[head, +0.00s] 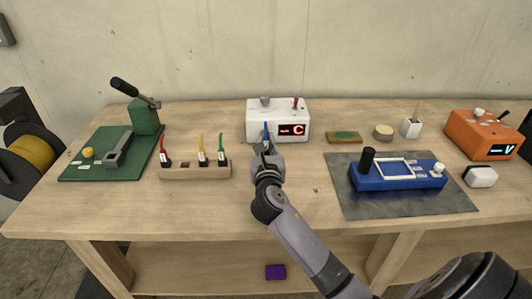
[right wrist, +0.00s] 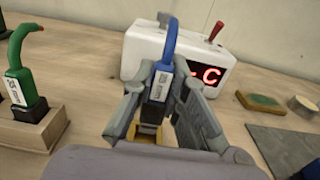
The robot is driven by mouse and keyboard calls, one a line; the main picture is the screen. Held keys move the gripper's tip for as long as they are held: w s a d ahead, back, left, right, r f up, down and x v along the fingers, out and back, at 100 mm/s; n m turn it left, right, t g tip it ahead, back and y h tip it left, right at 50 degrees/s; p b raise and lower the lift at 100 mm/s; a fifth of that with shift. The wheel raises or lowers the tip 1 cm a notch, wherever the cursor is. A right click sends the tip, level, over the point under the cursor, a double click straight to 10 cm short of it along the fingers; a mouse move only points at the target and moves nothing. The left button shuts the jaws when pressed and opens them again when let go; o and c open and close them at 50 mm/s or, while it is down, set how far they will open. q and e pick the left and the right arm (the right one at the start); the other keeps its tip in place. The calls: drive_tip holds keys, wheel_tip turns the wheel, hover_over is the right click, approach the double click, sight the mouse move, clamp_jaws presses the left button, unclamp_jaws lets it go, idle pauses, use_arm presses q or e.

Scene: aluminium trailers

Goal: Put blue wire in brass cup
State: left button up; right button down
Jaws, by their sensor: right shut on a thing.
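In the head view the blue wire (head: 266,133) and the right gripper (head: 267,158) are in front of the white box. A brass-coloured piece (right wrist: 148,132) shows below the wire between the fingers; I cannot tell whether it belongs to the wire. A low round tan or brass-coloured tin (head: 383,131) stands at the back right; I cannot tell whether it is the brass cup. My left gripper is not in view.
A wooden holder (head: 195,174) left of my gripper carries red (head: 163,145), yellow (head: 202,144) and green (head: 221,146) wires. The white box (head: 254,125) shows a red C. A blue fixture (head: 397,181) on a grey mat (head: 360,207) lies right. A green lever press (head: 143,117) stands left.

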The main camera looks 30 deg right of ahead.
sight(266, 154)
drive_tip(key=shift+f, duration=1.3)
drive_tip(key=shift+f, duration=0.2)
drive_tip(key=c, duration=1.6)
unclamp_jaws()
drive_tip(key=shift+r, duration=0.1)
drive_tip(key=shift+r, duration=0.2)
drive_tip(key=b+v, duration=0.1)
drive_tip(key=v, duration=1.1)
drive_tip(key=shift+s, duration=0.1)
